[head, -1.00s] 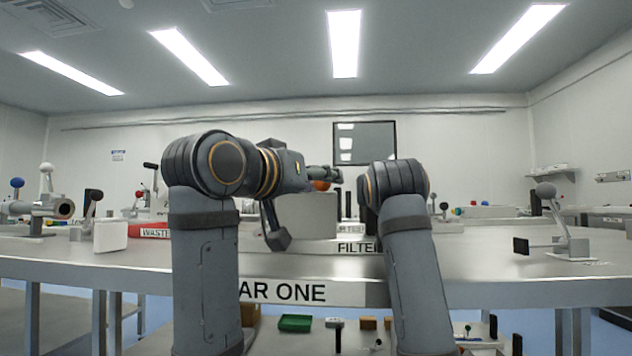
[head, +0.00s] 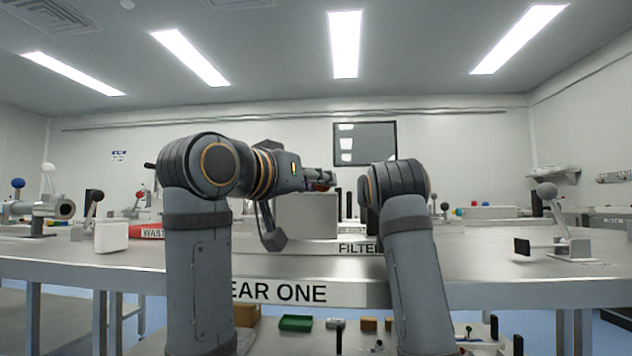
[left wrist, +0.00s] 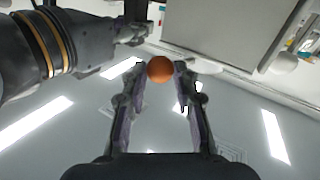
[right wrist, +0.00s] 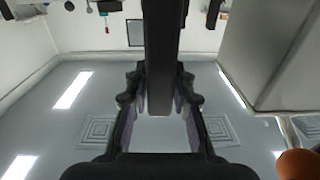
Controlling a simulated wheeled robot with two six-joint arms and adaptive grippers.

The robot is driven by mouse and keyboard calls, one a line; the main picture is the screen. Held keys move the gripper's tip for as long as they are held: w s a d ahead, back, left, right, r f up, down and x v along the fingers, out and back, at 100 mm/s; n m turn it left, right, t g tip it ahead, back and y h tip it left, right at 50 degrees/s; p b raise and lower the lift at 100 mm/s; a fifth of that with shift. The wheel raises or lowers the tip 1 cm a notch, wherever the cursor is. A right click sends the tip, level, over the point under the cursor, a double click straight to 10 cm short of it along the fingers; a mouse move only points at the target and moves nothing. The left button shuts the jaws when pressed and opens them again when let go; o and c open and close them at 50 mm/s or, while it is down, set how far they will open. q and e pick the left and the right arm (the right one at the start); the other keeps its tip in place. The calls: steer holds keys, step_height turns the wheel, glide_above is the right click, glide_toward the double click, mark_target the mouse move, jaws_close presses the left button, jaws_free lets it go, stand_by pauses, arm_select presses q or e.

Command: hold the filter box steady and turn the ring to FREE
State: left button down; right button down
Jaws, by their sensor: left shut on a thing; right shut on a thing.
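The grey filter box (head: 306,213) stands on the bench behind the FILTER label (head: 357,248). My left gripper (head: 322,178) reaches over the top of the box. In the left wrist view its fingertips are shut on an orange ball knob (left wrist: 160,69); the grey box (left wrist: 225,30) shows beyond it. My right gripper (right wrist: 162,82) is shut on a dark upright bar (right wrist: 163,40) beside the box (right wrist: 262,50). In the head view my right arm hides that gripper. The orange knob also shows low in the right wrist view (right wrist: 298,165). The ring and its FREE mark cannot be made out.
A white block (head: 111,237) and a red WASTE tray (head: 150,231) lie on the left. The bench top (head: 470,262) between my right arm and that stand is clear.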

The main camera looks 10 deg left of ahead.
arm_select(q)
steer(key=shift+s+h, duration=0.1)
steer(key=shift+h, duration=0.2)
steer(key=shift+a+m+g+h, duration=2.65)
steer(key=shift+m+g+h, duration=0.25)
steer(key=shift+h, duration=0.3)
steer(key=c, duration=1)
jaws_free()
steer(key=shift+a, duration=0.1)
steer(key=v, duration=1.2)
steer(key=shift+s+r, duration=0.1)
steer(key=shift+s, duration=0.05)
steer(key=shift+c, duration=0.3)
